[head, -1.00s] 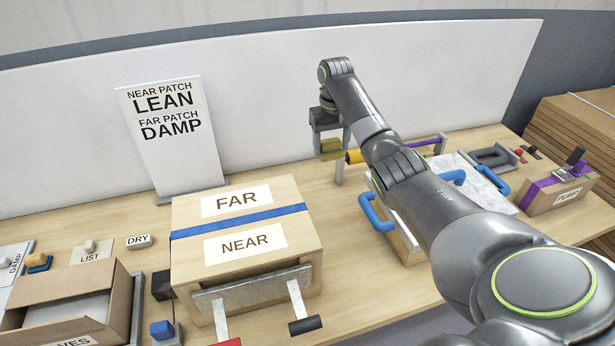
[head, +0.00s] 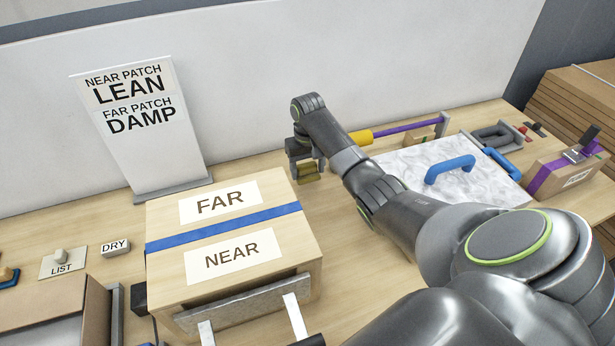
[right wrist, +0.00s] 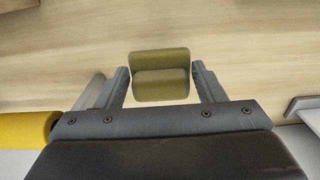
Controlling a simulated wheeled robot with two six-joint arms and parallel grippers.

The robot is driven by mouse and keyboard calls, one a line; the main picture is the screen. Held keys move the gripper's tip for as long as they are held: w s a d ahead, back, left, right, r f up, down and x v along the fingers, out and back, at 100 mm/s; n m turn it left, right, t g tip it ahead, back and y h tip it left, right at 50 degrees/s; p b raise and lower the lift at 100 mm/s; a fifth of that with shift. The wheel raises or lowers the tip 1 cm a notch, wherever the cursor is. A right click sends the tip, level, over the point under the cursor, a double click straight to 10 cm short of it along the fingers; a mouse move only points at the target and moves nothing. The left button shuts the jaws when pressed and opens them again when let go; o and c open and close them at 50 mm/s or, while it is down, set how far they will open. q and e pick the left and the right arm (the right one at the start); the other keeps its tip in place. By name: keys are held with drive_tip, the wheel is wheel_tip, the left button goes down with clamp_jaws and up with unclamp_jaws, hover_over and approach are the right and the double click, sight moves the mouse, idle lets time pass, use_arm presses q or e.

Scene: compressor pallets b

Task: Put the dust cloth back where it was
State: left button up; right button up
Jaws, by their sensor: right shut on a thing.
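The dust cloth, a small folded olive-yellow pad (head: 309,171), is between the fingers of my right gripper (head: 307,174), behind and right of the FAR/NEAR box. In the right wrist view the cloth (right wrist: 161,77) lies between the two fingertips over the wooden table. The gripper is shut on it and points down, low over the table. I cannot tell whether the cloth touches the tabletop. My left gripper is not in view.
The cardboard-coloured FAR/NEAR box (head: 300,236) stands left of the gripper. A LEAN/DAMP sign (head: 150,160) stands at the back left. Bare table lies between sign and gripper.

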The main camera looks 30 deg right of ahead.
sight(308, 175)
wheel_tip(308, 175, down, 4)
drive_tip(key=shift+r, duration=0.1)
drive_tip(key=shift+f, duration=0.25)
drive_tip(key=shift+f, duration=0.15)
drive_tip(key=o, duration=1)
wheel_tip(308, 175, up, 12)
drive_tip(key=shift+r+b, duration=0.2)
drive_tip(key=shift+b, duration=0.6)
